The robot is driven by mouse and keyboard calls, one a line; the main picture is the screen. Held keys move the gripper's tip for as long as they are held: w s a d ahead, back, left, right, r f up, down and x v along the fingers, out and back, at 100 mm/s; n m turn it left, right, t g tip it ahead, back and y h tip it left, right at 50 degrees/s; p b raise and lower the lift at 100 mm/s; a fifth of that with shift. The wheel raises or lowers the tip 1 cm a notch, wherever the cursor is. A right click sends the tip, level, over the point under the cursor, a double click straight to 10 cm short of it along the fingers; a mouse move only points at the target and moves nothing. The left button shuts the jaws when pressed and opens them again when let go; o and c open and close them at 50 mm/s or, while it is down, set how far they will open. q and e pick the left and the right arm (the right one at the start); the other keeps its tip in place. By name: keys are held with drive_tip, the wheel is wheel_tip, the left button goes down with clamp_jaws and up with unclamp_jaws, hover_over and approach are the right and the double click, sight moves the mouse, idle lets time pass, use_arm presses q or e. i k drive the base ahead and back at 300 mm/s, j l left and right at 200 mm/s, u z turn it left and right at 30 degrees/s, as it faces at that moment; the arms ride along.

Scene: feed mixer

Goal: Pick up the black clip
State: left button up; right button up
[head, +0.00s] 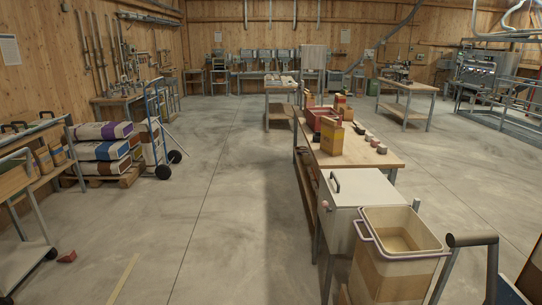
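I cannot make out a black clip for certain. A small dark item (316,138) lies on the long wooden table (370,157), beside a yellow-and-brown bag (331,136). It is too small to tell what it is. Several small reddish and dark pieces (381,149) lie near the table's right edge. Neither of my grippers shows in the head view.
A white lidded box (358,190) and an open bin with a purple rim (397,275) stand at the near end of the table. A blue hand truck (158,130) stands by stacked sacks (102,150) at left. The concrete floor (215,200) between is mostly clear.

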sight(316, 137)
drive_tip(key=i+u, duration=0.2)
drive_tip(key=i, duration=1.85)
drive_tip(key=i+z, duration=0.15)
drive_tip(key=i, duration=0.5)
drive_tip(key=i+z, duration=0.2)
drive_tip(key=i, duration=0.5)
drive_tip(key=i+j+z, duration=0.15)
drive_tip(key=i, duration=0.5)
